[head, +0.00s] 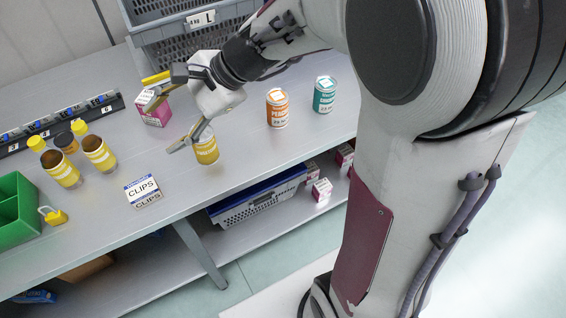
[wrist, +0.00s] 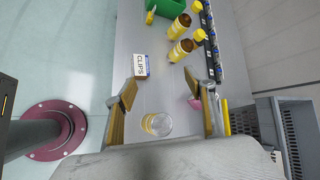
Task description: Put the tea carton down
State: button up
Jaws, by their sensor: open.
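A pink and white carton (head: 153,108), which looks like the tea carton, stands on the grey bench. Its label is too small to read. My gripper (head: 160,126) is open above the bench, with one finger in front of the carton's top. In the wrist view, my gripper (wrist: 163,78) has nothing between its fingertips. A pink patch of the carton (wrist: 195,104) shows beside the right finger, which hides most of it. I cannot tell whether finger and carton touch.
A yellow-labelled jar (head: 206,150) stands close under my gripper. A clips box (head: 143,191), open yellow jars (head: 99,153) and a green bin (head: 14,212) are to the left. Orange (head: 277,108) and teal (head: 324,95) cans stand right. A grey crate (head: 185,27) is behind.

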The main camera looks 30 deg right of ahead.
jog(key=s+d+r+n+h, duration=0.1)
jog(key=s+d+n+h, duration=0.3)
jog(key=s, duration=0.6)
jog(key=s+d+r+n+t+h, duration=0.1)
jog(key=s+d+n+h, duration=0.3)
jog(key=s+d+n, duration=0.5)
jog(key=shift+s+d+r+n+h, duration=0.2)
jog(key=shift+s+n+h, duration=0.25)
jog(key=shift+s, duration=0.45)
